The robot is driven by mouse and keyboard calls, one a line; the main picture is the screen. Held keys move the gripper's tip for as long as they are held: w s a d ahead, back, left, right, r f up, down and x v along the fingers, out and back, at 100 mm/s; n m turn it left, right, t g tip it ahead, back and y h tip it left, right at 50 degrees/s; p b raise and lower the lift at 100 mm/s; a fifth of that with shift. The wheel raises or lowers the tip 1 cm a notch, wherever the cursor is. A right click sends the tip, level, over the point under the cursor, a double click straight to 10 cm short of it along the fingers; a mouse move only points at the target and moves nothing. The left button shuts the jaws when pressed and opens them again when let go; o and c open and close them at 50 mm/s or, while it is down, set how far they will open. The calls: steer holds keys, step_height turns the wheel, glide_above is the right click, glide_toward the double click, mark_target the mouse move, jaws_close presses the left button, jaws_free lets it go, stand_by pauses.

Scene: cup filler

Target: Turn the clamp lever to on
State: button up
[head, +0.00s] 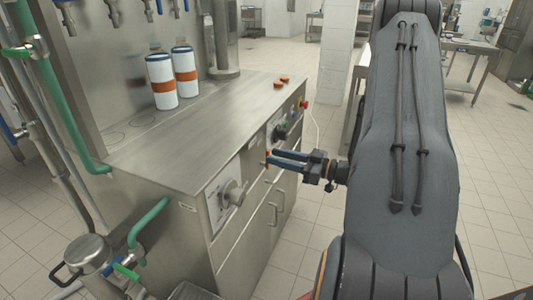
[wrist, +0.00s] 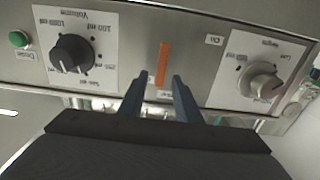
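The orange clamp lever (wrist: 163,62) stands upright in the wrist view on the steel front panel (wrist: 125,40). A small label that seems to read "On" upside down (wrist: 214,40) is to its right. My gripper (wrist: 158,80) is open, with one blue finger to each side of the lever's lower end and a gap on both sides. Whether the fingertips reach past the lever in depth is hard to tell. In the head view my gripper (head: 268,157) points left at the front of the steel cabinet, with a bit of orange at its tips.
A black volume knob (wrist: 72,53) and green button (wrist: 18,40) are left of the lever in the wrist view; a grey knob (wrist: 262,82) is right. Two white-and-orange cans (head: 161,82) (head: 185,71) stand on the steel counter (head: 190,135). Open tiled floor (head: 310,235) lies before the cabinet.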

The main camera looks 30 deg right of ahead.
mark_target(268, 169)
steer(key=shift+x, duration=2)
jaws_close()
